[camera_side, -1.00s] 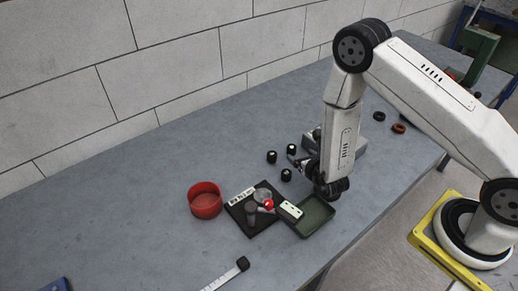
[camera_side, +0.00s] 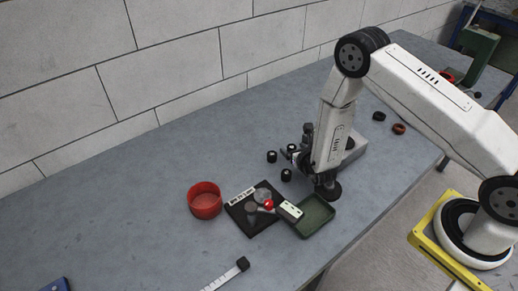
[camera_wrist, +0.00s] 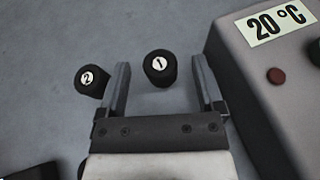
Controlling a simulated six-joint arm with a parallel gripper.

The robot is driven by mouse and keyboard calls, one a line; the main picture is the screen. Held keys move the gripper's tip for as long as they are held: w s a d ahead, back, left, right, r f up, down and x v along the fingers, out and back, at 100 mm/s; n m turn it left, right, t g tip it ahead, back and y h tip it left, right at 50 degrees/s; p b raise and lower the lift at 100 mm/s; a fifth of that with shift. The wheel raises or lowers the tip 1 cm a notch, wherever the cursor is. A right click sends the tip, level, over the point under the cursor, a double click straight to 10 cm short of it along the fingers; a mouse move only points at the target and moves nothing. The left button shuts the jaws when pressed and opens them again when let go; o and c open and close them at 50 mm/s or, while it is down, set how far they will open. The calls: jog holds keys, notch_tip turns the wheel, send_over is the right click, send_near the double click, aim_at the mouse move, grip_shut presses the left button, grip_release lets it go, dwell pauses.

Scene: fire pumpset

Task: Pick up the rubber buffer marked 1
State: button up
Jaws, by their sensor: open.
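The rubber buffer marked 1 (camera_wrist: 160,68) is a black cylinder with a white numbered disc on top. In the wrist view it stands between the tips of my open gripper (camera_wrist: 159,62), with a gap to each finger. A buffer marked 2 (camera_wrist: 91,80) stands just outside the left finger, very close to it or touching. In the side view several black buffers (camera_side: 271,157) stand on the bench beside my gripper (camera_side: 303,150). Their numbers are too small to read there.
A grey box (camera_wrist: 270,80) with a "20 °C" label and a red button stands right of my gripper. A green tray (camera_side: 316,216), a black mat (camera_side: 258,226) with small items and a red bowl (camera_side: 205,201) lie nearer the front. The bench's left part is mostly clear.

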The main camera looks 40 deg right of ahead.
jog(key=shift+x, duration=1)
jog(key=shift+s, duration=0.1)
grip_shut()
